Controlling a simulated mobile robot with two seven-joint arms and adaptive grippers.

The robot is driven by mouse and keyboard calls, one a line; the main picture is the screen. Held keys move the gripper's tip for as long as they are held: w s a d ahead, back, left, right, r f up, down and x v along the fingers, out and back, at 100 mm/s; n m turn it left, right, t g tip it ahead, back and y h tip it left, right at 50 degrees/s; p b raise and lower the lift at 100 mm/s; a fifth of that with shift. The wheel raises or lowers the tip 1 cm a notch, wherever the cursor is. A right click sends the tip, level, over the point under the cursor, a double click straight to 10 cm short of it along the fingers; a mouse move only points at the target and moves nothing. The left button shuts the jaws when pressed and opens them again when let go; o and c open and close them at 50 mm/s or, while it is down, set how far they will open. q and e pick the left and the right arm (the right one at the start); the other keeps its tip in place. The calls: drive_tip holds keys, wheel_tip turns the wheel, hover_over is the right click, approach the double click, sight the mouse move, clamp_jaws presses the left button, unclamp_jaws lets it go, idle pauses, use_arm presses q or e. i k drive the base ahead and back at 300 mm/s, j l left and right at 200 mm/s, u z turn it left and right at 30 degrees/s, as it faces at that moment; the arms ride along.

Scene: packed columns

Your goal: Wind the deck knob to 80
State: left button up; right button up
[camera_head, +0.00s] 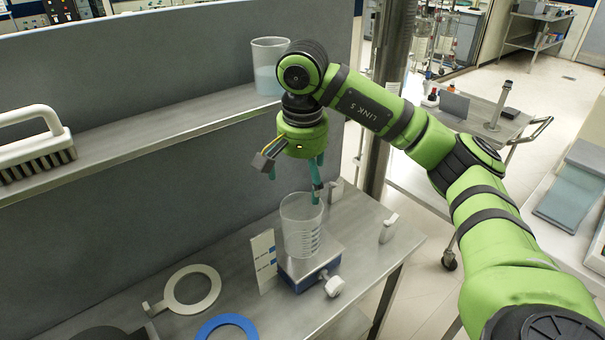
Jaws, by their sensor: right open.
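A small blue device with a metal top (303,276) stands on the steel bench, with a white knob (334,286) sticking out of its front right. The knob's setting is too small to read. A clear graduated beaker (301,232) stands on the device's top. A white card with blue marks (262,258) stands upright just left of the device. My right gripper (296,186) is open and points down above the beaker, apart from the knob. One teal finger hangs near the beaker's rim; I cannot tell if they touch. My left gripper is out of view.
White upright fittings (389,229) stand on the bench to the right. A pale ring (192,289) and a blue ring (227,327) lie front left. The shelf above holds a white-handled brush (36,147) and another beaker (268,68). A metal post rises behind the arm.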

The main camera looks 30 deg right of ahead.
sight(334, 285)
drive_tip(key=z, duration=1.2)
